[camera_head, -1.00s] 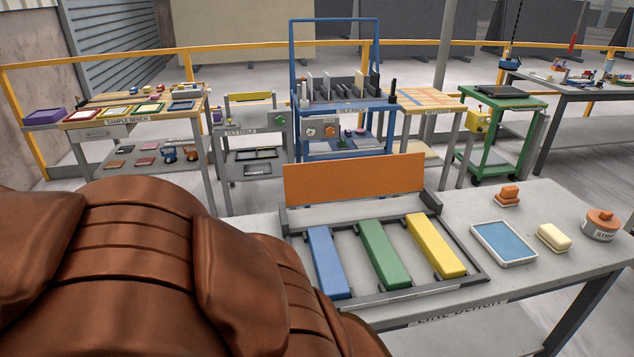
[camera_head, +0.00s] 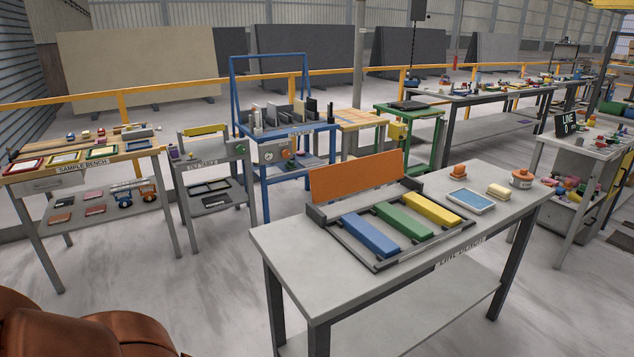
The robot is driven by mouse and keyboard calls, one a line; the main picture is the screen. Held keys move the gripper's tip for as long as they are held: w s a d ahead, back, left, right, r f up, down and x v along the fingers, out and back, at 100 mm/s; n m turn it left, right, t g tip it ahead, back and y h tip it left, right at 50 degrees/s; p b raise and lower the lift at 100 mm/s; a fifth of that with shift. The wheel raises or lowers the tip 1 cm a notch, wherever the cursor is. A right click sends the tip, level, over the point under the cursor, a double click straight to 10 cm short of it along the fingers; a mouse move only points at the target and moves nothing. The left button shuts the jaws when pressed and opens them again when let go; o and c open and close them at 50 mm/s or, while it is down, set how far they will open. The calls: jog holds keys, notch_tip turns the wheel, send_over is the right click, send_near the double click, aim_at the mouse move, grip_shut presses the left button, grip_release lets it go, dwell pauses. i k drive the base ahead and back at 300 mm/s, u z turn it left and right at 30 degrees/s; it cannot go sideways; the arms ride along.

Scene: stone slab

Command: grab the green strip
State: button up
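The green strip (camera_head: 403,219) lies in a dark grey frame (camera_head: 342,243) on the grey line bench (camera_head: 283,258). It sits between a blue strip (camera_head: 371,236) on its left and a yellow strip (camera_head: 431,209) on its right. An orange panel (camera_head: 357,177) stands upright behind the strips. My gripper is not in view. A brown leather-like shape (camera_head: 75,330) fills the lower left corner, well apart from the bench, and I cannot tell what it is.
A blue tray (camera_head: 471,201), a cream block (camera_head: 501,191) and an orange-topped tub (camera_head: 521,179) stand right of the frame. The sample bench (camera_head: 85,167) and blue tile rack (camera_head: 270,130) are behind to the left. Floor left of the line bench is clear.

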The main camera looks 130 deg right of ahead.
aim_at(400, 220)
jog(key=z, duration=3.45)
jog(key=i, duration=3.35)
jog(key=z, duration=3.35)
